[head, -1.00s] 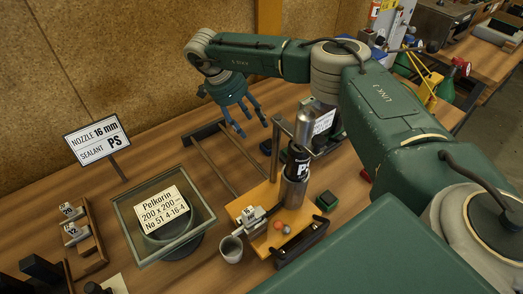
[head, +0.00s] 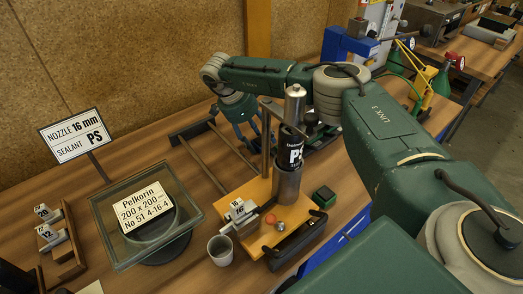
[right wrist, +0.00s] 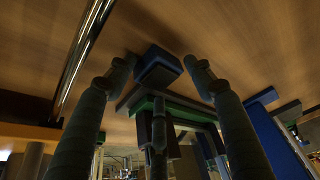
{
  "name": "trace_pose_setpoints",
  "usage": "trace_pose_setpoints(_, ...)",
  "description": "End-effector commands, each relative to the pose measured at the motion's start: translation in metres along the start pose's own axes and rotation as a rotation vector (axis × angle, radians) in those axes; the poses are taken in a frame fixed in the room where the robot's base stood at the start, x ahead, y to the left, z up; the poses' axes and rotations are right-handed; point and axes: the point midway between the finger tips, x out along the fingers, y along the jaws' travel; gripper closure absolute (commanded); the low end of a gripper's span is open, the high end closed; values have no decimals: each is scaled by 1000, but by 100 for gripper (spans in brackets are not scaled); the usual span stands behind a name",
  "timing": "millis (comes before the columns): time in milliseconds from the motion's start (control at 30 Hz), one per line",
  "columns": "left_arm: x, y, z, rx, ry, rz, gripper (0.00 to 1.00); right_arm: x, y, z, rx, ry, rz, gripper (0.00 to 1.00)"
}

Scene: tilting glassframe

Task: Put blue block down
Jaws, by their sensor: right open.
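The blue block (right wrist: 158,68) shows in the right wrist view, against the wooden worktop, between the spread fingers of my right gripper (right wrist: 160,78). The fingers are open, with gaps on both sides of the block. I cannot tell whether its underside lies flat on the worktop. In the head view my right gripper (head: 242,122) is low over the back of the bench, its fingertips partly behind the sealant cylinder stand. The blue block cannot be made out there. My left gripper is out of view.
A metal cylinder (head: 288,182) marked PS stands on a wooden board (head: 250,195). Dark rails (head: 232,148) lie behind it. A glass frame (head: 110,242) with a label is at left, a grey cup (head: 221,250) in front.

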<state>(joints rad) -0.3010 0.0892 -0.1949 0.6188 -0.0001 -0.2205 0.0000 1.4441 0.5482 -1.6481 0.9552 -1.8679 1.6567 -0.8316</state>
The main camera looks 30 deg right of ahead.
Motion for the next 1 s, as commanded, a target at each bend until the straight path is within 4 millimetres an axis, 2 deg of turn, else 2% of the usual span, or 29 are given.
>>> trace_pose_setpoints(167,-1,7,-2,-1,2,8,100,-1,0,-1,0,0,-1,47)
trace_pose_setpoints(367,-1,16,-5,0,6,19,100,-1,0,-1,0,0,0,85)
trace_pose_setpoints(467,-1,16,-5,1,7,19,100,-1,0,-1,0,0,0,85)
trace_pose_setpoints(500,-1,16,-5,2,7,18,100,-1,0,-1,0,0,0,89)
trace_pose_setpoints(767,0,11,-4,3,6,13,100,-2,0,-1,0,-1,0,90)
trace_pose_setpoints(1000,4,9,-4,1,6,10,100,-22,-2,-9,3,-2,-4,90)
